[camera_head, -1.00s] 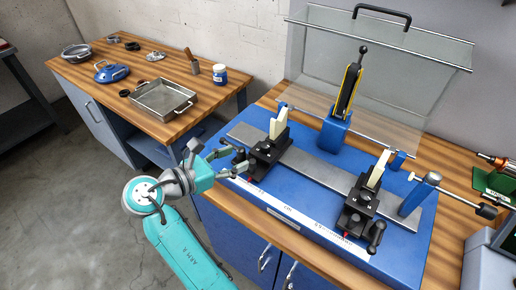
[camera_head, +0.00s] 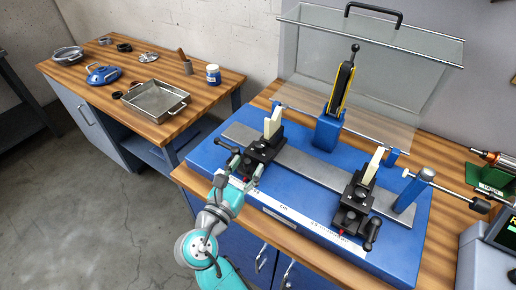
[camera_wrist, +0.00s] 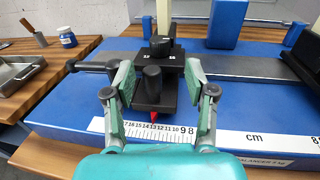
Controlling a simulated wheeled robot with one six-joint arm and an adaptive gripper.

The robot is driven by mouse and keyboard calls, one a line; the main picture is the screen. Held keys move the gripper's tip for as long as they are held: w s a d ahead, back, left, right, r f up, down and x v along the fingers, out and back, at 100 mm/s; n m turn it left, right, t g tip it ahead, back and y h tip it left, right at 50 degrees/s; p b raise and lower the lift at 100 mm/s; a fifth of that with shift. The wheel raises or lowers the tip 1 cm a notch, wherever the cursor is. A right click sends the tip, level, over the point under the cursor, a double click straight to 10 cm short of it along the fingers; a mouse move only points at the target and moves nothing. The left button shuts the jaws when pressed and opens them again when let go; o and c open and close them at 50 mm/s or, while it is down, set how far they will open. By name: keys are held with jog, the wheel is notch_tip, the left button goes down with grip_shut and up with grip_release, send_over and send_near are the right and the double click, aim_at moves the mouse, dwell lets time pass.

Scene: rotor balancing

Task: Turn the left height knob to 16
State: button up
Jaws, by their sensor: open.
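The left support (camera_head: 265,143) is a black block with a cream upright on the blue balancing bench. In the wrist view a black round knob (camera_wrist: 160,46) with pale marks around its base sits on the block; I cannot read its setting. A shorter black upright cylinder (camera_wrist: 152,78) stands nearer me, and a black side handle (camera_wrist: 92,66) sticks out to the left. My gripper (camera_head: 243,170) is at the front of the left support. In the wrist view my gripper (camera_wrist: 158,84) is open, its fingers on either side of the cylinder; contact cannot be told.
A red pointer (camera_wrist: 155,115) is above the white ruler strip (camera_wrist: 145,131) along the bench front. The right support (camera_head: 355,205) stands farther right on the grey rail (camera_head: 315,170). A clear guard (camera_head: 375,65) rises behind. A metal tray (camera_head: 155,100) lies on the left table.

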aim_at(257, 149)
jog(key=x, duration=0.7)
jog(key=shift+w+d, duration=0.1)
grip_shut()
